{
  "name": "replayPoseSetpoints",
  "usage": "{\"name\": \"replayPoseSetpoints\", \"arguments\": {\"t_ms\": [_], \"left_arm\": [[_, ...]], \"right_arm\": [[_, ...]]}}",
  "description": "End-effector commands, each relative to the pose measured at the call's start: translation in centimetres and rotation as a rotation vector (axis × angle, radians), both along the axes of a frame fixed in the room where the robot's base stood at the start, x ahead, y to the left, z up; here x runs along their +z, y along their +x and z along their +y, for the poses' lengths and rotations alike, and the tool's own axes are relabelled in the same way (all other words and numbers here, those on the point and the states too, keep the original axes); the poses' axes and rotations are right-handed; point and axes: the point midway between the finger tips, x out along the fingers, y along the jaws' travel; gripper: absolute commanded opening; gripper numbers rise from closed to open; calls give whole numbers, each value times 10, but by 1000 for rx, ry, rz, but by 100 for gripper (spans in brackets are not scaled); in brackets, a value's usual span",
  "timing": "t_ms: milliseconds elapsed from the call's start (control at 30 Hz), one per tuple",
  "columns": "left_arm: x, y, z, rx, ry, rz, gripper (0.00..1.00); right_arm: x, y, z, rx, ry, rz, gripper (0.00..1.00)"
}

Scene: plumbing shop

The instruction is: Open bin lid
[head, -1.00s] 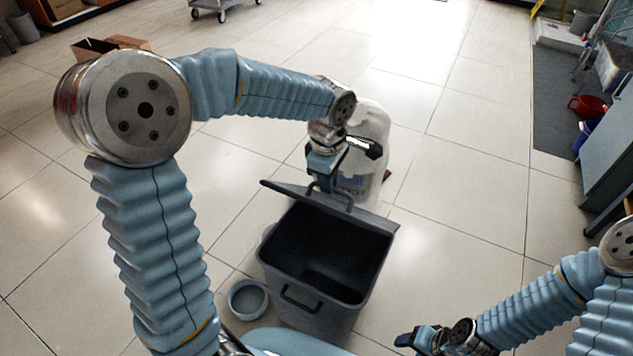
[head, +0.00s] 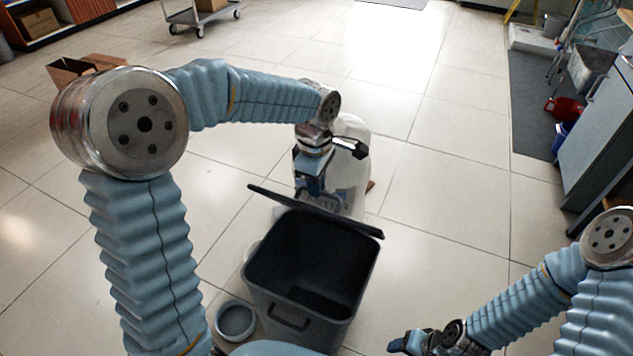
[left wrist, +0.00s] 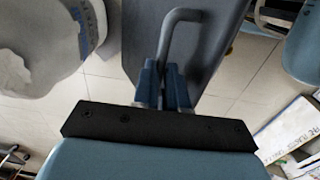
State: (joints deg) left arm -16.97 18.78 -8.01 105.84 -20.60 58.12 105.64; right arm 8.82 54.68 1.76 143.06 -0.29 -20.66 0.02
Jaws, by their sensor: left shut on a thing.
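The dark grey bin (head: 312,265) stands on the floor in front of me, its empty inside showing. Its lid (head: 318,211) is swung up at the far rim and shows nearly edge-on in the head view. In the left wrist view the lid (left wrist: 205,55) fills the upper middle, with its bar handle (left wrist: 168,40). My left gripper (head: 318,192) is behind the raised lid; in the left wrist view its fingers (left wrist: 163,85) are shut on the lid handle. My right gripper (head: 402,343) is low at the right, apart from the bin; its fingers are too unclear to judge.
A large whitish container (head: 352,165) stands just behind the bin. A round grey bowl (head: 236,320) is on the floor left of the bin. A cardboard box (head: 75,70) lies far left. The tiled floor right of the bin is clear.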

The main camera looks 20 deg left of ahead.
Motion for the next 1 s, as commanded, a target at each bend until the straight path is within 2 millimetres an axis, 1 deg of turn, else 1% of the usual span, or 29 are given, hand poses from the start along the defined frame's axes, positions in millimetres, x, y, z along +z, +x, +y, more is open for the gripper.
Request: {"name": "replayPoseSetpoints", "arguments": {"t_ms": [500, 533, 700, 1000], "left_arm": [[-2, 0, 0, 2, 0, 2, 0], [-2, 0, 0, 2, 0, 2, 13], [-1, 0, 0, 1, 0, 1, 38], [2, 0, 0, 1, 0, 0, 38]], "right_arm": [[0, 0, 0, 0, 0, 0, 57], [0, 0, 0, 0, 0, 0, 57], [0, 0, 0, 0, 0, 0, 57], [0, 0, 0, 0, 0, 0, 57]]}}
